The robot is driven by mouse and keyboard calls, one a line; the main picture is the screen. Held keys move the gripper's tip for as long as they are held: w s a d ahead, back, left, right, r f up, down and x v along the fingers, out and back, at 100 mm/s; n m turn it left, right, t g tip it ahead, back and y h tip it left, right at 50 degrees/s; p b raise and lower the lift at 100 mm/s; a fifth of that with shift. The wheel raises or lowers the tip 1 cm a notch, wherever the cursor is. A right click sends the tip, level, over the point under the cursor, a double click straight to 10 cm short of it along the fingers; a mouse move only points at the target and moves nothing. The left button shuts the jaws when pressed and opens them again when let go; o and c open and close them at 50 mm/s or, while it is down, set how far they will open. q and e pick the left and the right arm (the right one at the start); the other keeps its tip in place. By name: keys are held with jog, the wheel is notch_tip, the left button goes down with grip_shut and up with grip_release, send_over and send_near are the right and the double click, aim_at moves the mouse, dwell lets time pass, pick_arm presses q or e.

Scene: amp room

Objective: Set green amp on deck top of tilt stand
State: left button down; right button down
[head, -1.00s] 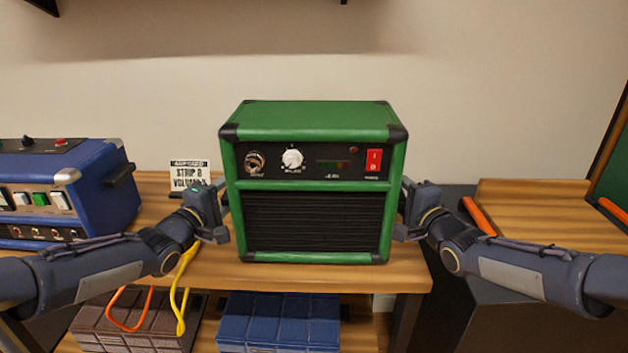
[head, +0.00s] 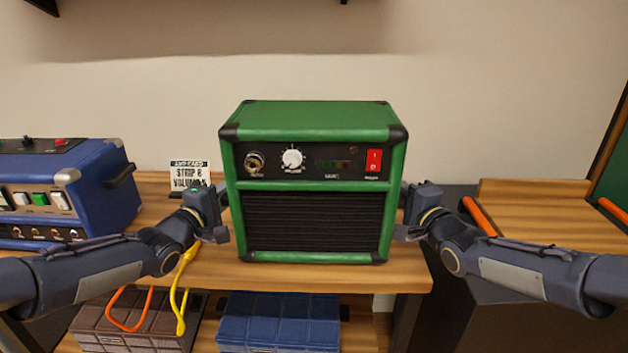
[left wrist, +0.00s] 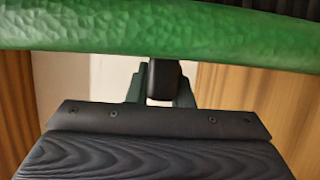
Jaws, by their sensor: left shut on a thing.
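The green amp (head: 312,122) is upright in the middle of the head view, its black grille and control panel facing me. My left gripper (head: 220,215) is at its left side and shut on it; the amp's body partly hides the fingers. My right gripper (head: 406,215) is against or close beside its right side, with its jaws mostly hidden. In the left wrist view a green edge of the amp (left wrist: 160,35) crosses the top. I cannot tell whether the amp touches the wooden top below it. I cannot make out a tilt stand for certain.
The wooden bench (head: 330,277) lies under the amp. A blue amp (head: 105,190) and a sign card (head: 189,173) stand to the left. Brown (head: 140,325) and blue (head: 278,322) cases sit on the lower shelf. Another wooden surface (head: 545,212) is at the right, past a dark gap.

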dwell(0.8)
